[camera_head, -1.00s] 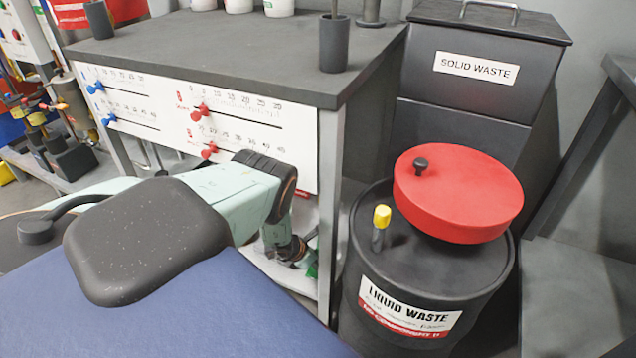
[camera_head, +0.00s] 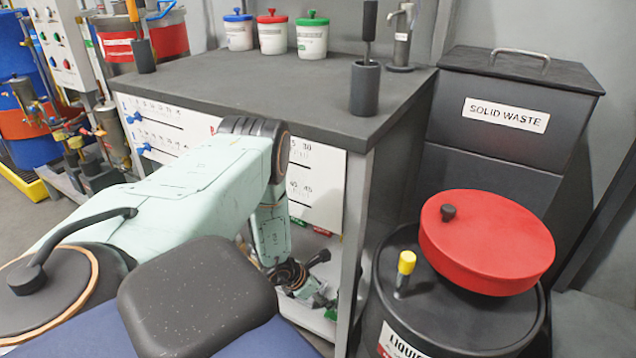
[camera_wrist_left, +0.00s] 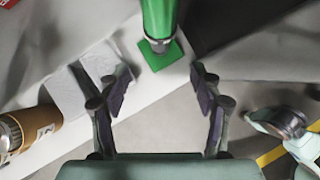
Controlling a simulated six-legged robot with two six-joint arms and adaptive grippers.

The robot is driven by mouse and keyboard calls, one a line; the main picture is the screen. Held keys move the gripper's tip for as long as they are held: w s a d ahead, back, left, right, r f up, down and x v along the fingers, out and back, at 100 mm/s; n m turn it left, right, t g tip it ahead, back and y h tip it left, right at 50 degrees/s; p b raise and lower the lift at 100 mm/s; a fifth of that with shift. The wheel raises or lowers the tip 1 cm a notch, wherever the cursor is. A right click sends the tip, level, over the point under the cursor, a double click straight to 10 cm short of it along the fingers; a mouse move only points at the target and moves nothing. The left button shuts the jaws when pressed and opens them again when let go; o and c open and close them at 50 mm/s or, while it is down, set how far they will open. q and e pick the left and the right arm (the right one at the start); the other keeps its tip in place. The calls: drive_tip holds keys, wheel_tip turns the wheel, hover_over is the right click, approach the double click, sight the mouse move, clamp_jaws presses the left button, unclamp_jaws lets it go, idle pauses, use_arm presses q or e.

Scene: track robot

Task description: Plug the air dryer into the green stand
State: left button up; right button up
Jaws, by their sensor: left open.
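In the left wrist view, a green cylinder (camera_wrist_left: 159,18) with a metal collar meets a flat green square base (camera_wrist_left: 160,54), which looks like the green stand. The cylinder's upper part is cut off, and I cannot tell if it is the air dryer. My left gripper (camera_wrist_left: 161,76) is open, its fingers apart just below the green base in the picture, with nothing between them. In the head view this gripper (camera_head: 308,288) is low beside the workbench leg, over the lower shelf, partly hidden by my arm. My right gripper is not in view.
A brown cylinder (camera_wrist_left: 30,132) with a metal end lies at the left of the wrist view. The workbench top (camera_head: 230,95) is above the gripper. A liquid waste drum with a red lid (camera_head: 485,240) and a solid waste bin (camera_head: 500,118) stand to the right.

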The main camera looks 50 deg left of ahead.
use_arm(q)
drive_tip(key=shift+v, duration=1)
